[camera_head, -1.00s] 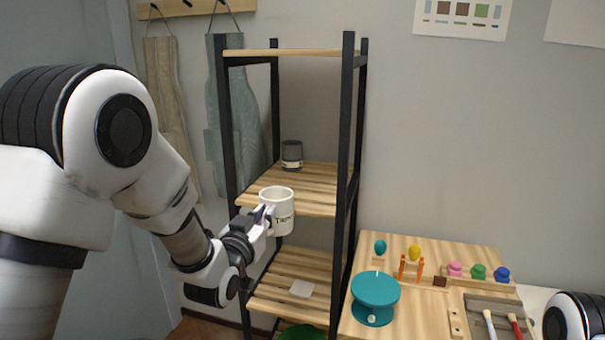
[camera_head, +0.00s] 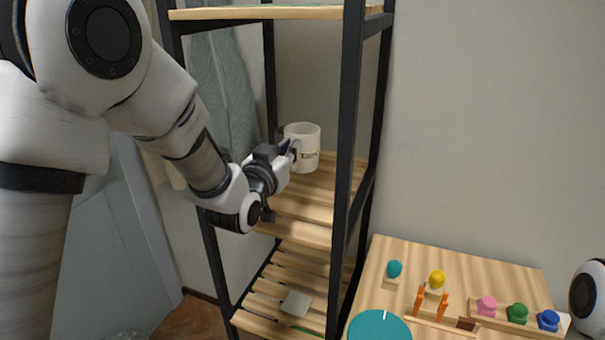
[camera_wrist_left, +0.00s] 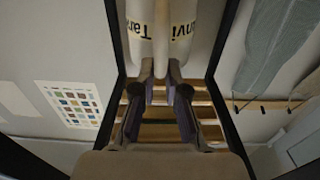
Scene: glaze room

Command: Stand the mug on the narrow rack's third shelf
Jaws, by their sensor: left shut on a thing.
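The white mug (camera_head: 306,150) with dark lettering is upright in my left gripper (camera_head: 292,152). It is above the rear part of the narrow rack's slatted shelf (camera_head: 305,205) just below the top board. I cannot tell whether its base touches the slats. In the left wrist view, my gripper (camera_wrist_left: 161,82) is closed on the mug's handle (camera_wrist_left: 161,40), with the lettered body (camera_wrist_left: 140,25) beyond it. The dark jar seen earlier on this shelf is not clearly visible and is probably behind the mug. My right gripper is not in view.
The rack's black front post (camera_head: 348,130) stands right of the mug, and the top board (camera_head: 265,13) is overhead. A lower shelf holds a pale flat piece (camera_head: 296,303). A wooden table (camera_head: 450,270) with a teal turntable (camera_head: 379,327) stands at right. An apron (camera_head: 225,90) hangs behind.

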